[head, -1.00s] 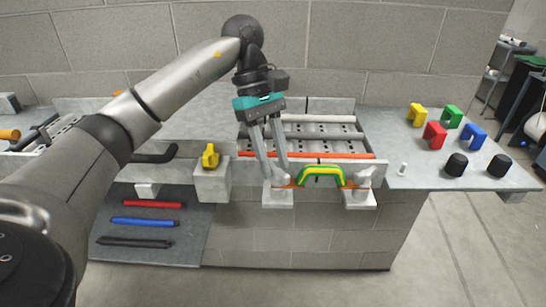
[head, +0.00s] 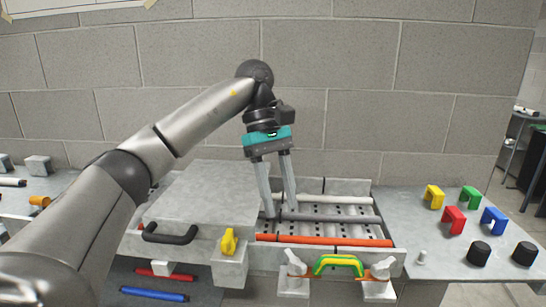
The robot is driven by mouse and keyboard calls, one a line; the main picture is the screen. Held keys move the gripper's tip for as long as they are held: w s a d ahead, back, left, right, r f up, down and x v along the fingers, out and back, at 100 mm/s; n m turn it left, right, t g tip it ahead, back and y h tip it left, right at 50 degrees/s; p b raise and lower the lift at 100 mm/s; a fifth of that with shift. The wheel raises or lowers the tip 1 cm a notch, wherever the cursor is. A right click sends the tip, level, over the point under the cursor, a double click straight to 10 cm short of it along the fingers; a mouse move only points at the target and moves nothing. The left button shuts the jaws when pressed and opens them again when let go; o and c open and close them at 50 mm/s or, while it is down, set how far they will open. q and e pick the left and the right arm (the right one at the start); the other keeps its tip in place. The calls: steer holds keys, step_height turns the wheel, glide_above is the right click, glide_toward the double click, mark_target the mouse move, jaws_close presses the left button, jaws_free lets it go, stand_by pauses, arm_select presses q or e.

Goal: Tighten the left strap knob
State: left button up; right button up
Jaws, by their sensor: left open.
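A pale grey left knob (head: 293,265) stands on a small block at the tray's front, left of the green and yellow clip (head: 340,264). A similar right knob (head: 383,268) stands at the clip's other side. Orange strap ends show beside both knobs. My left gripper (head: 280,214) points down with its two long fingers apart and nothing between them. It is above and behind the left knob, over the rods in the tray, clear of the knob. My right gripper is not in view.
The tray (head: 325,187) holds grey rods and an orange rod (head: 325,240). A lidded box with a black handle (head: 170,234) and a yellow latch (head: 228,241) is at left. Coloured clips (head: 453,219) and black knobs (head: 479,253) stand on the right table.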

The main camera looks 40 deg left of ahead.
arm_select(q)
steer(key=p+v, duration=0.2)
steer(key=v, duration=0.3)
steer(key=shift+a+r+p, duration=0.15)
steer(key=shift+r+p, duration=0.15)
steer(key=shift+r, duration=0.05)
stand_by(0.3)
